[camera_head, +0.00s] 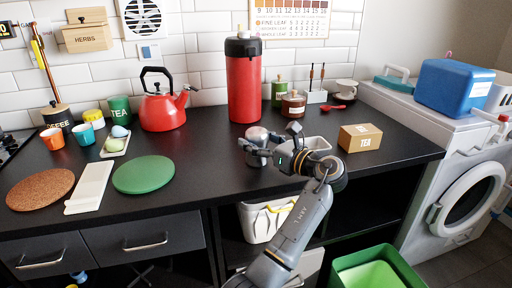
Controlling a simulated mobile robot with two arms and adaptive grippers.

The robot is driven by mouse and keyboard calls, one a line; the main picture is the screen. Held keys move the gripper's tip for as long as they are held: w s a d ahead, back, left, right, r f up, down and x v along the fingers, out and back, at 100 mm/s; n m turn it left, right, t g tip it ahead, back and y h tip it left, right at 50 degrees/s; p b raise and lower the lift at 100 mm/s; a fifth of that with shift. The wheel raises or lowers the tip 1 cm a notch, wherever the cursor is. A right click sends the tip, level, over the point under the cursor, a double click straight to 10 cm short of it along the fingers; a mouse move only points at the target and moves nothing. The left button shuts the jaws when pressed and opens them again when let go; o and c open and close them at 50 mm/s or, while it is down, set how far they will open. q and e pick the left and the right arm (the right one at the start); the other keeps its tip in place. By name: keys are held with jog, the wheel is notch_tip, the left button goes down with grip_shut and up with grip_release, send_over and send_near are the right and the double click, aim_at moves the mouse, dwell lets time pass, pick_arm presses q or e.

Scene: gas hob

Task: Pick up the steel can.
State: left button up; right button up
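The steel can (257,135) stands upright on the black counter, in front of the red dispenser. The lower part of the can is partly hidden by the near finger. I cannot tell whether the fingers touch it.
A tall red dispenser (244,84) stands behind the can. A red kettle (163,110) and a green round mat (143,174) are to the left. The counter left of the can is clear.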

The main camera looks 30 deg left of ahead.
pick_arm(q)
jog(key=shift+a, duration=0.1)
jog(key=c, duration=0.4)
jog(key=shift+c, duration=0.2)
jog(key=shift+r, duration=0.1)
